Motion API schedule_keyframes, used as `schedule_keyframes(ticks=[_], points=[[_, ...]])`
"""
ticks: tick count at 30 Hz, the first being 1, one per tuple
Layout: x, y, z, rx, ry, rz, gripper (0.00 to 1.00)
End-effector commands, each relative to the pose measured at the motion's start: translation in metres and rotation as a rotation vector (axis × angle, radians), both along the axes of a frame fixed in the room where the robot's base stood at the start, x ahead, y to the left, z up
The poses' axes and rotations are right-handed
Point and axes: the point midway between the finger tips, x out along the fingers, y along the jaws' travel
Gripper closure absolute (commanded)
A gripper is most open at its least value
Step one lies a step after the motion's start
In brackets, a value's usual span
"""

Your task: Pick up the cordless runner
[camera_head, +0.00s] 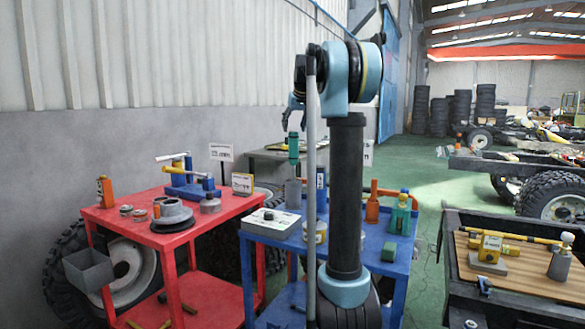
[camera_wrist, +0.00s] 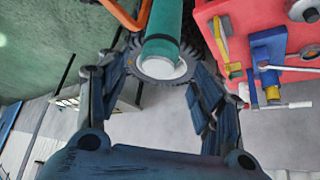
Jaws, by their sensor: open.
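The tool I take to be the cordless runner (camera_head: 293,147) is a teal-green upright cylinder with a dark band, above a grey cylinder (camera_head: 293,192) at the back of the blue cart. In the wrist view its teal body (camera_wrist: 165,28) has a pale round end and reaches toward the space between my fingers. My gripper (camera_head: 294,114) is just above it in the head view, pointing down. In the wrist view my gripper (camera_wrist: 162,78) is open, with one finger on each side of the pale end. I cannot tell whether either finger touches it.
The blue cart (camera_head: 274,241) also bears a white box (camera_head: 272,222), an orange bottle (camera_head: 373,203) and a green bottle (camera_head: 400,215). A red cart (camera_head: 182,240) with tools stands left. A toothed disc (camera_wrist: 135,68) lies behind the runner's end. A wood-topped bench (camera_head: 540,285) is at right.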

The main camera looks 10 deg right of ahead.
Motion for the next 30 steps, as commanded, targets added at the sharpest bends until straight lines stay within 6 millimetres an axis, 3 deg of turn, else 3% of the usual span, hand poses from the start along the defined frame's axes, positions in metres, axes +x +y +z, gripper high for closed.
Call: schedule_keyframes(ticks=[10, 20, 23, 28, 30], points=[[0.019, 0.000, -0.039, 0.000, 0.000, 0.000, 0.40], [0.022, 0.001, -0.044, 0.000, 0.000, 0.000, 0.40], [0.022, 0.001, -0.044, 0.000, 0.000, 0.000, 0.58], [0.022, 0.001, -0.044, 0.000, 0.000, 0.000, 0.96], [0.022, 0.001, -0.044, 0.000, 0.000, 0.000, 1.00]])
